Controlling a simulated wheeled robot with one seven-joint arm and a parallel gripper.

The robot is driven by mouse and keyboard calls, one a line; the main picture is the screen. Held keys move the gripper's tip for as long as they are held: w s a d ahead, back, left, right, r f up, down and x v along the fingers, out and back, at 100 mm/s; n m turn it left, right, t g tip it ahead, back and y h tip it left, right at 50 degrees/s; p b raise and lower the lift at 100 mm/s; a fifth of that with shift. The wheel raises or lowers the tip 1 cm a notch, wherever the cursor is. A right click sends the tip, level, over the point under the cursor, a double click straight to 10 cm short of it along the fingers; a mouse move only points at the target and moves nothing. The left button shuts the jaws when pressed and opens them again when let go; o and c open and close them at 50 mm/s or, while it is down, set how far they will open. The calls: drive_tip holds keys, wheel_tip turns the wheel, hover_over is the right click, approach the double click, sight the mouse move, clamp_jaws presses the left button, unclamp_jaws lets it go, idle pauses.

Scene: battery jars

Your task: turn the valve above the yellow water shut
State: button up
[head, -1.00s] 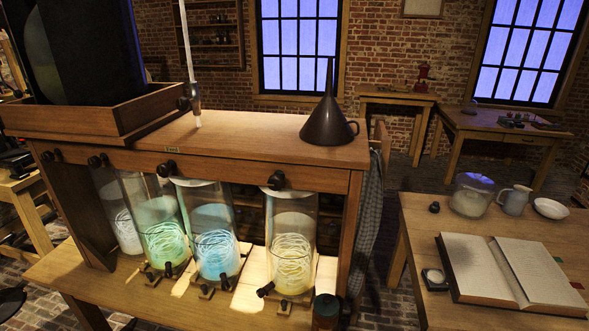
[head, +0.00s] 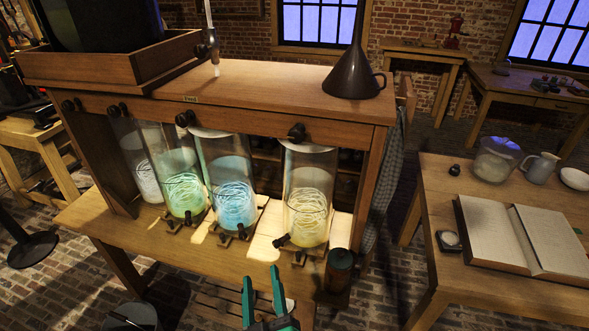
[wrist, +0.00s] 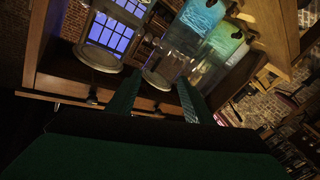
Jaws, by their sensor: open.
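The jar of yellow water (head: 307,195) stands at the right end of the row on the bench's lower shelf, with pale coiled strands inside. Above it, a dark round valve knob (head: 296,132) sits on the front rail of the upper shelf. A small dark tap (head: 281,241) is low at the jar's front. My gripper (head: 261,274) has teal fingers, spread apart and empty, low in front of the bench and well below the valve. In the wrist view the fingers (wrist: 158,77) point towards the jars, which appear upside down; which knob is which is unclear there.
Jars of blue (head: 231,195) and green (head: 183,190) water stand left of the yellow one, with similar knobs above. A dark funnel (head: 354,75) sits on the upper shelf. A dark canister (head: 339,270) stands at the lower shelf's right end. A table with an open book (head: 495,233) is at right.

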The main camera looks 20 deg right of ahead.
drive_tip(key=w+d+r+m+h, duration=0.2)
drive_tip(key=w+r, duration=0.2)
drive_tip(key=r, duration=0.3)
drive_tip(key=w+d+r+m+h, duration=0.1)
drive_tip(key=w+r+h, duration=0.15)
drive_tip(key=r, duration=0.35)
drive_tip(key=m+g+h, duration=0.3)
drive_tip(key=m, duration=0.4)
approach(295, 137)
drive_tip(key=x, duration=0.9)
drive_tip(key=c, duration=1)
